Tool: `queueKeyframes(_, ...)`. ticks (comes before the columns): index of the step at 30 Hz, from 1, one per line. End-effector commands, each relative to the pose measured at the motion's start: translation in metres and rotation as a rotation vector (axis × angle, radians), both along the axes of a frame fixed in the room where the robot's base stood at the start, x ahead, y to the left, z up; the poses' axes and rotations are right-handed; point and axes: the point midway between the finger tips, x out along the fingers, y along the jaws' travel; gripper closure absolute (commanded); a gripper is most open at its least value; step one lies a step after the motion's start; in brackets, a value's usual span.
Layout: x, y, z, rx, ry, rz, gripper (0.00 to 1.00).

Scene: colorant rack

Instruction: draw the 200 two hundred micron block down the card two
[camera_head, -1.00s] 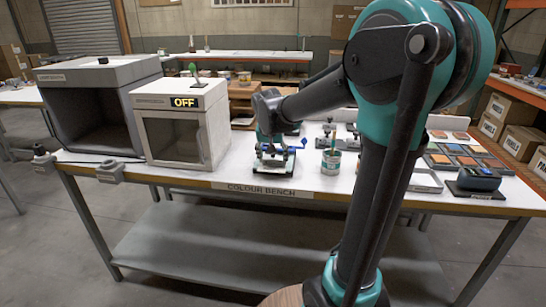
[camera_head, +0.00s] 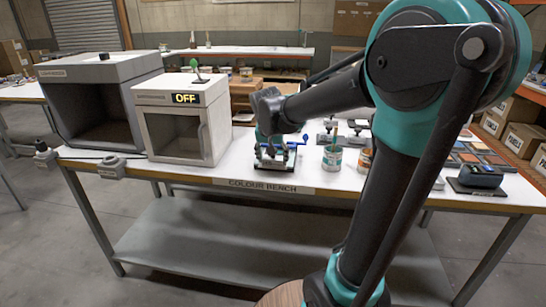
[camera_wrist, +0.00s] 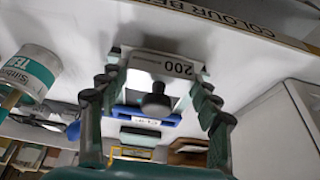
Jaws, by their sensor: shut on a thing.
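The 200 block (camera_wrist: 165,66) is a pale bar with "200" printed on it and a dark round knob (camera_wrist: 156,103). In the wrist view it sits between the fingertips of my gripper (camera_wrist: 158,78), which is shut on it. A white card surface shows in part below the block, beside a blue clip bar (camera_wrist: 150,115); which card it is I cannot tell. In the head view my gripper (camera_head: 270,147) is low over a small drawdown plate (camera_head: 274,162) with blue clamp parts. The block is hidden there by the gripper.
A labelled paint tin (camera_head: 332,160) with a stick stands right of the plate; it shows in the wrist view (camera_wrist: 28,75). A dark device (camera_head: 480,178) is far right. The bench's front edge (camera_head: 265,187) is close.

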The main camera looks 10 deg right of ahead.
Motion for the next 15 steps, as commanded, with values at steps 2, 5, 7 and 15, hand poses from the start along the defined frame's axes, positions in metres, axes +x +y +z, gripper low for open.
queueKeyframes(2,-0.0018,0.0006,-0.0005,0.001,0.002,0.000,0.84)
queueKeyframes(5,-0.0036,0.0013,0.0000,0.001,0.002,0.000,0.84)
queueKeyframes(7,-0.0053,0.0019,0.0006,0.001,0.002,0.000,0.84)
queueKeyframes(15,-0.0061,0.0023,0.0012,0.000,0.001,0.000,0.84)
